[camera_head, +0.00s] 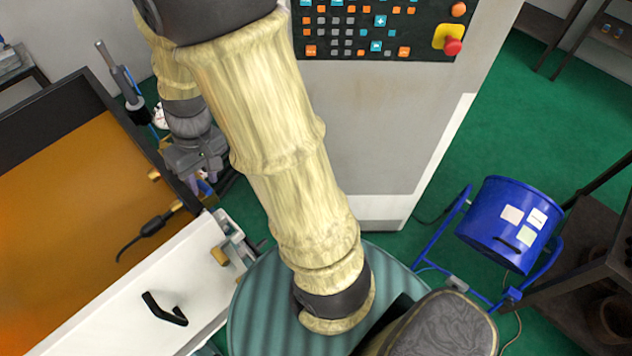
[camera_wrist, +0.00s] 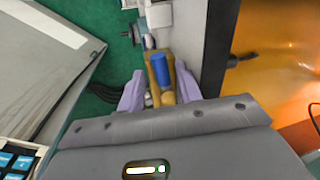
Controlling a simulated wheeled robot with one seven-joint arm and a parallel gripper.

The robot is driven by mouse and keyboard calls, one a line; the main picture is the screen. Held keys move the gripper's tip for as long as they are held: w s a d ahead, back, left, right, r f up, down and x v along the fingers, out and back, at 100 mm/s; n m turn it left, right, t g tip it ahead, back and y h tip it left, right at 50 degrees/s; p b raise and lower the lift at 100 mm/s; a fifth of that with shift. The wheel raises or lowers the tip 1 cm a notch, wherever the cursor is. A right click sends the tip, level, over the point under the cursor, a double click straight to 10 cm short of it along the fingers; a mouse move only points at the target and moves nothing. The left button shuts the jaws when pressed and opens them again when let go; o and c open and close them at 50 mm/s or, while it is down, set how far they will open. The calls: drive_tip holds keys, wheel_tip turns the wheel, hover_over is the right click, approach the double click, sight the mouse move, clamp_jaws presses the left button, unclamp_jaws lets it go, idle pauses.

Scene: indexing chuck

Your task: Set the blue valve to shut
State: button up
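The blue valve shows in the wrist view as an upright blue lever (camera_wrist: 162,68) on a brass body (camera_wrist: 153,88). My gripper (camera_wrist: 160,88) has its two pale purple fingers spread, one on each side of the lever and brass body. Small gaps seem to show between the fingers and the lever, so I see no clear grip. In the head view my gripper (camera_head: 202,184) points down beside the machine's edge. A bit of blue shows near its fingers there, but the valve is mostly hidden by the gripper.
A machine with an orange window (camera_head: 70,210) and a white front panel with a black handle (camera_head: 165,309) stands at left. A grey control cabinet (camera_head: 375,130) stands behind my arm. A blue drum (camera_head: 508,222) on a stand is at right. Green floor is open at upper right.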

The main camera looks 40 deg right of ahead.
drive_tip(key=shift+n, duration=0.3)
